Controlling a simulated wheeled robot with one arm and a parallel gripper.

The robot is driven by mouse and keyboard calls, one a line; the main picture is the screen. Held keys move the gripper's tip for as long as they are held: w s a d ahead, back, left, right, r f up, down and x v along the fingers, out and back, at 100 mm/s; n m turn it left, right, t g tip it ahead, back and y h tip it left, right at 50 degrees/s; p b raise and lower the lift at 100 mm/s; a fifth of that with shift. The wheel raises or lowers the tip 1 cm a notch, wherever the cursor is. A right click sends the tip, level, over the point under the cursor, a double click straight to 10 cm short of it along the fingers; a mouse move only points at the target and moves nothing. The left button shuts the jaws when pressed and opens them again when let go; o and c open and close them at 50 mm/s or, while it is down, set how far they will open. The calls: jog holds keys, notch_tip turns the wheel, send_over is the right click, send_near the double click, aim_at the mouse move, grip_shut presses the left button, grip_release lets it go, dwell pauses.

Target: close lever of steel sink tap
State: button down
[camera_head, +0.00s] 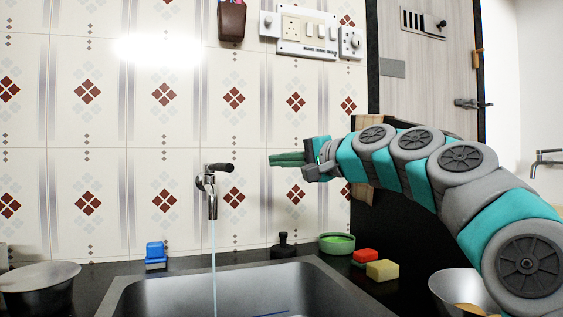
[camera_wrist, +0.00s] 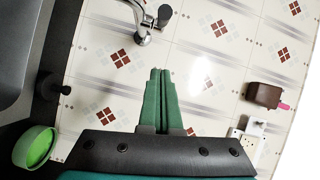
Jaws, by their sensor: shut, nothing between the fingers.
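The steel tap (camera_head: 210,190) comes out of the tiled wall above the sink, with a thin stream of water falling from its spout. Its dark lever (camera_head: 220,168) sits on top and points to the right. In the wrist view the tap (camera_wrist: 143,36) is at the top, with the dark lever end (camera_wrist: 164,14) beside it. My gripper (camera_head: 270,160) is to the right of the lever at about its height, apart from it and pointing left. Its green fingers (camera_wrist: 160,72) are shut together with nothing between them.
The steel sink (camera_head: 130,293) lies below the tap. A blue item (camera_head: 156,255), a dark stopper-like item (camera_head: 283,246), a green bowl (camera_head: 337,243) and sponges (camera_head: 382,270) stand around its rim. A switch panel (camera_head: 308,33) and brown holder (camera_head: 231,20) are on the wall above.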

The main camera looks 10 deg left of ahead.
aim_at(217, 168)
jog(key=a+f, duration=0.1)
jog(key=a, duration=0.7)
jog(key=shift+w+a, duration=0.3)
jog(key=shift+a, duration=0.05)
jog(key=shift+s+a, duration=0.1)
dwell(0.3)
